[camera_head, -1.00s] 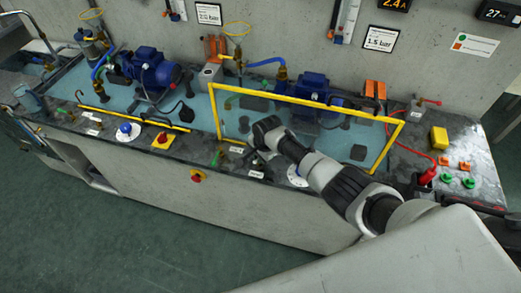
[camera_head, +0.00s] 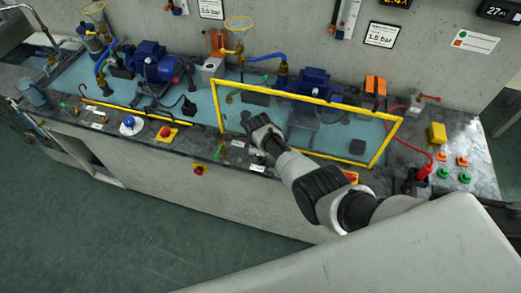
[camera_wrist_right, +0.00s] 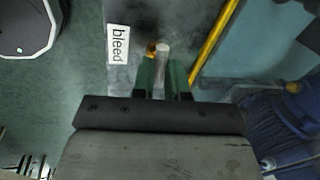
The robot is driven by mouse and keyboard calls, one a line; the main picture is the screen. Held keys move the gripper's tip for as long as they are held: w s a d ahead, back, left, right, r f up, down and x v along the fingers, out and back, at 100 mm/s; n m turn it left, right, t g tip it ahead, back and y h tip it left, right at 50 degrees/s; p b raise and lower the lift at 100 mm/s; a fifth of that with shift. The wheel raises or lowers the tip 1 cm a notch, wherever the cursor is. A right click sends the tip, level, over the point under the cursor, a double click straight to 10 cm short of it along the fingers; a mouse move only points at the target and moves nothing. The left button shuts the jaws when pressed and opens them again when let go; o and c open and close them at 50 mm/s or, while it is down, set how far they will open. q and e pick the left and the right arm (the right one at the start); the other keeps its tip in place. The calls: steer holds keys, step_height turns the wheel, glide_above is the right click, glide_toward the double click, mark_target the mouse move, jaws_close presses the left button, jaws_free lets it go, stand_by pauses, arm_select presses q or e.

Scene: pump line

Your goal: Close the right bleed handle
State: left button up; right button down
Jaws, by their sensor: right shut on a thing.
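In the right wrist view, the two green fingers of my right gripper (camera_wrist_right: 164,76) are shut on the pale handle (camera_wrist_right: 163,50) of the bleed valve. A small brass part shows beside the handle's far end. A white label reading "bleed" (camera_wrist_right: 119,45) lies just left of it. In the head view my right gripper (camera_head: 262,148) is over the bench's front ledge, behind a white label (camera_head: 258,168). The arm hides most of the handle there, so its angle is unclear. My left gripper is not in view.
A yellow frame (camera_head: 300,95) stands over the right basin, close behind my gripper. Blue pumps (camera_head: 310,82) stand further back. A red knob (camera_head: 164,132) and a blue knob (camera_head: 129,122) sit left along the ledge. The floor in front is clear.

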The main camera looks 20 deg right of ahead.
steer(key=shift+m, duration=0.8)
steer(key=c, duration=1.1)
jaws_free()
steer(key=shift+c, duration=0.2)
step_height(320, 180, up, 11)
steer(key=s+a+p, duration=0.1)
steer(key=shift+s+f, duration=0.2)
steer(key=shift+s, duration=0.15)
steer(key=shift+a, duration=0.1)
